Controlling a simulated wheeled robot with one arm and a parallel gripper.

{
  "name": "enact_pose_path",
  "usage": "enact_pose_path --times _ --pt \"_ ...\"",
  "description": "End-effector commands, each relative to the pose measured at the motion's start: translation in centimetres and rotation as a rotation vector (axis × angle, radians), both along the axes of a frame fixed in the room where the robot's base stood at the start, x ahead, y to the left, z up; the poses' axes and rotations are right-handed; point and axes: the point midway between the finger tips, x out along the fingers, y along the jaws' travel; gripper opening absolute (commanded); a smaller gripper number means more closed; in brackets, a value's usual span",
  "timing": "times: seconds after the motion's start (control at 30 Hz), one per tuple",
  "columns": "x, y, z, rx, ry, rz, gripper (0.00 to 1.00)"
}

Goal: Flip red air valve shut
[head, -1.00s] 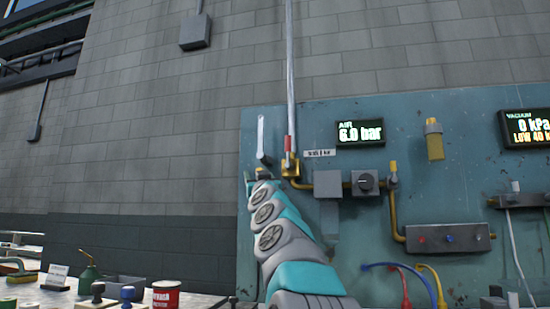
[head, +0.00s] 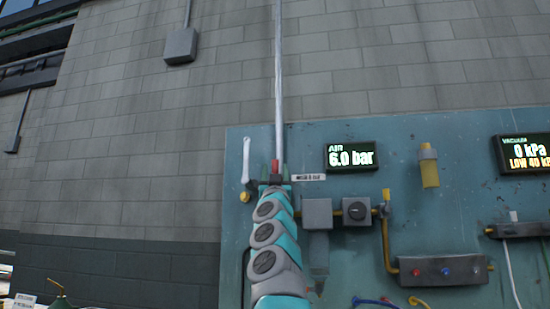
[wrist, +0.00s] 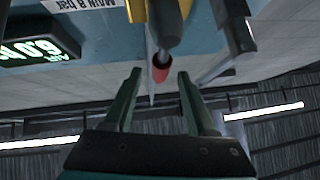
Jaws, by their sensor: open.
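In the head view my arm hides the valve's lower part, and my gripper (head: 275,173) shows at the handle.
The air display (head: 352,156) reads 6.0 bar. A pale wrench-like bar (head: 246,165) is close on the left; a grey rod (wrist: 222,65) shows beside my finger.

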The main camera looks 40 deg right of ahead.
Motion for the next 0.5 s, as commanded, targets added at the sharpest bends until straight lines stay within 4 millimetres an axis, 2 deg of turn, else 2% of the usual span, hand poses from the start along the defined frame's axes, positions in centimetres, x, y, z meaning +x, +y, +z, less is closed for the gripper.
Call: enact_pose_path --times 0.03,0.13,0.5 --pt "0.31 -0.27 0.74 0.0 0.001 -0.002 0.57" --pt "0.67 -0.53 1.05 0.0 0.001 -0.001 0.57" --pt "0.96 -0.75 1.13 0.0 0.0 0.0 0.57"
